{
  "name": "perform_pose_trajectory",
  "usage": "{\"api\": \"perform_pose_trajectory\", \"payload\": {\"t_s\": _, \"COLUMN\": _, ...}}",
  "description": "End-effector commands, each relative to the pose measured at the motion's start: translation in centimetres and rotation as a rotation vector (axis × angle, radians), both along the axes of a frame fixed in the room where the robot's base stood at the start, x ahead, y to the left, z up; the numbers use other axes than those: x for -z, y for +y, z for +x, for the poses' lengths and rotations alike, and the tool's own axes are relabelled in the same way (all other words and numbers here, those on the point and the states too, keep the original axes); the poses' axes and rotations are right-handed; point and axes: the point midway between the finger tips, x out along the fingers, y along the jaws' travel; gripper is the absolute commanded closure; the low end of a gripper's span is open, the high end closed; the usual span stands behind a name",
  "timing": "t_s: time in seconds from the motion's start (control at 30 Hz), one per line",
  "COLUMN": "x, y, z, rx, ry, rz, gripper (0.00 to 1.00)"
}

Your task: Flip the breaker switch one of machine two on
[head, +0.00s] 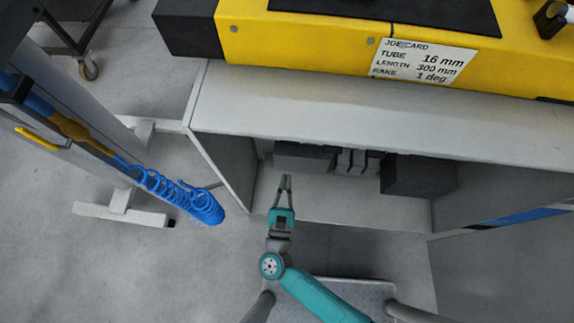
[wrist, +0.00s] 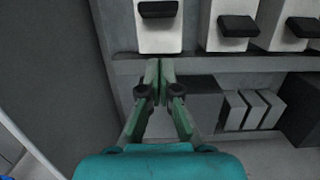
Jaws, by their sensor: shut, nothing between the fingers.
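My gripper (head: 286,178) points into the open space under the bench in the head view. In the wrist view its two fingers (wrist: 160,66) are shut with nothing between them. Just beyond the fingertips is the leftmost pale breaker block (wrist: 157,36), with a dark switch lever (wrist: 158,9) near the picture's top edge. To its right are a second lever (wrist: 238,26) and a third lever (wrist: 304,27) on similar blocks. No labels are readable, and I cannot tell each lever's on or off side. The head view does not show the breakers; the bench top hides that area.
A grey rail (wrist: 260,62) runs below the breakers. Dark boxes (head: 418,175) sit deeper under the bench (head: 380,115). A grey side panel (wrist: 60,50) stands close on the left. A coiled blue hose (head: 180,195) hangs at left in the head view.

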Motion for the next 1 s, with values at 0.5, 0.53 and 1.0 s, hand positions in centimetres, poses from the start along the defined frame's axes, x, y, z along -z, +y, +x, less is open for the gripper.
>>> {"api": "perform_pose_trajectory", "payload": {"t_s": 0.5, "x": -0.2, "y": 0.1, "z": -3.1, "rx": 0.001, "ry": 0.000, "rz": 0.000, "gripper": 1.00}}
{"api": "perform_pose_trajectory", "payload": {"t_s": 0.53, "x": -0.2, "y": 0.1, "z": -3.1, "rx": 0.001, "ry": 0.000, "rz": 0.000, "gripper": 1.00}}
{"api": "perform_pose_trajectory", "payload": {"t_s": 1.0, "x": -0.2, "y": 0.1, "z": -3.1, "rx": 0.001, "ry": 0.000, "rz": -0.001, "gripper": 1.00}}
